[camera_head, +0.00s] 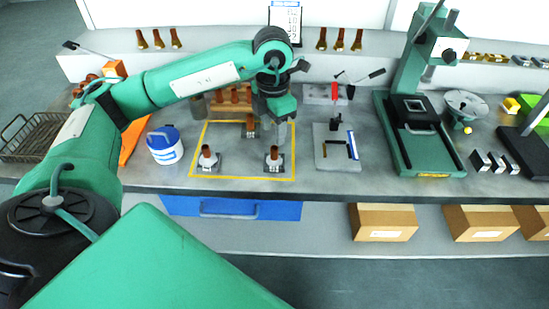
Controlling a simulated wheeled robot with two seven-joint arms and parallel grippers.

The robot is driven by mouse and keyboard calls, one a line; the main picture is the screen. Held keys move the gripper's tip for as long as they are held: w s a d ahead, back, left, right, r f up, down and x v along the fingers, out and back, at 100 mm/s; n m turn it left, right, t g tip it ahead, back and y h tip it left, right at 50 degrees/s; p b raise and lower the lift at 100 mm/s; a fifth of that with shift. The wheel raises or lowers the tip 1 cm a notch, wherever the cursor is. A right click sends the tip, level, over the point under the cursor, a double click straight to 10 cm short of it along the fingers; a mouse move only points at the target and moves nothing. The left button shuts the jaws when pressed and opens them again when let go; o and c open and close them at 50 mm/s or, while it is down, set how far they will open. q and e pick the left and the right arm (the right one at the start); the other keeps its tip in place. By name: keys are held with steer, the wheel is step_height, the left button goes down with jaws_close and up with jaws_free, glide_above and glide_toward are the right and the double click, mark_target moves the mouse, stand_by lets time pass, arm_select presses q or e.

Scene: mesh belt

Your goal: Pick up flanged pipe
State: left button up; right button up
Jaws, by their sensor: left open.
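One flanged pipe (207,159) is at the left of the area, and another flanged pipe (274,160) is at the right. My left gripper (270,138) points down over the right-hand pipe, open, with its fingers close above or around the pipe's top; I cannot tell which. Another brown piece (250,126) stands just behind it, partly hidden by the gripper. My right gripper is not in view.
A blue-and-white tub (165,146) stands left of the yellow outline (240,179). A grey plate (334,150) with small tools lies to the right, then a tall green press (425,145). A wire basket (30,140) sits at far left. Brown tubes line the back shelf (215,45).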

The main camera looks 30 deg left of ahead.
mark_target(274, 148)
arm_select(q)
step_height(274, 148, down, 2)
steer(key=shift+f, duration=0.1)
steer(key=shift+f+p, duration=0.35)
steer(key=shift+f, duration=0.15)
step_height(274, 148, down, 4)
steer(key=shift+d+r+p, duration=0.1)
steer(key=shift+r+p, duration=0.05)
steer(key=shift+p, duration=0.4)
steer(key=shift+f, duration=0.35)
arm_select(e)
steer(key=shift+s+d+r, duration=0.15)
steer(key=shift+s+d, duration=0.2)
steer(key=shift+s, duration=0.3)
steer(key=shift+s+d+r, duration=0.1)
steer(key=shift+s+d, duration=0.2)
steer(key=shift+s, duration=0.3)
arm_select(q)
steer(key=shift+c, duration=0.5)
jaws_close()
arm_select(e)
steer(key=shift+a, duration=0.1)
